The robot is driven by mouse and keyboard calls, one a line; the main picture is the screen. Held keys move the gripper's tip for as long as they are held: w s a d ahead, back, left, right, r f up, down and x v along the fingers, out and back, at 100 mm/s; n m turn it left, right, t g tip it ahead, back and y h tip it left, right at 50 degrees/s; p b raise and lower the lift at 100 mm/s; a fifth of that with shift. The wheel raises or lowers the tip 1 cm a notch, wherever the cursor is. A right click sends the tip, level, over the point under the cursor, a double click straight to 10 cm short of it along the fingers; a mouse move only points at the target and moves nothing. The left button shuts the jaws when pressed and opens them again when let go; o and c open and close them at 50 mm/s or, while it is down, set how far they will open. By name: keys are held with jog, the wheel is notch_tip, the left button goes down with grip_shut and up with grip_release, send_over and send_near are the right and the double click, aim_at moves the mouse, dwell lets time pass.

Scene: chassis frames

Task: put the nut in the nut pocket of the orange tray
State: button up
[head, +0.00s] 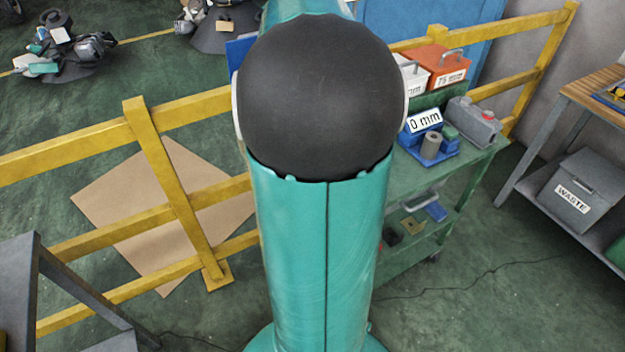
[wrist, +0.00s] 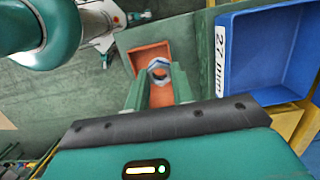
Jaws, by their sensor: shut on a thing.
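My gripper (wrist: 158,76) shows in the wrist view, its two green fingers shut on a grey hex nut (wrist: 157,63). The nut is at the fingertips with its hole facing the camera. An orange tray (wrist: 149,51) lies behind and beyond the nut in this view, and the nut and fingers cover part of it. I cannot tell the height of the nut over the tray, nor make out the nut pocket. In the head view my own arm hides the gripper and the nut.
A blue bin (wrist: 262,50) labelled 27 mm stands right of the fingers in the wrist view. In the head view a green cart (head: 460,165) carries labelled boxes and a blue holder (head: 445,150). A yellow railing (head: 165,185) runs left, and a waste bin (head: 578,190) stands right.

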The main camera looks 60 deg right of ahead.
jog(key=s+a+f, duration=0.4)
jog(key=s+a, duration=0.1)
jog(key=s, duration=0.2)
jog(key=s+a+f, duration=0.4)
jog(key=s, duration=0.3)
jog(key=w+d+f, duration=0.2)
jog(key=d+f, duration=0.1)
jog(key=w+d+f, duration=0.2)
jog(key=d+f, duration=0.1)
jog(key=d, duration=0.1)
jog(key=w+d+f, duration=0.2)
jog(key=d+f, duration=0.1)
jog(key=shift+w+d+f, duration=0.15)
jog(key=shift+w+d, duration=0.15)
jog(key=shift+d, duration=0.1)
jog(key=shift+w+d+f, duration=0.15)
jog(key=shift+d+f, duration=0.15)
jog(key=shift+f, duration=0.1)
jog(key=shift+w+d+f, duration=0.15)
jog(key=shift+f, duration=1.55)
jog(key=shift+f, duration=0.1)
jog(key=o, duration=1)
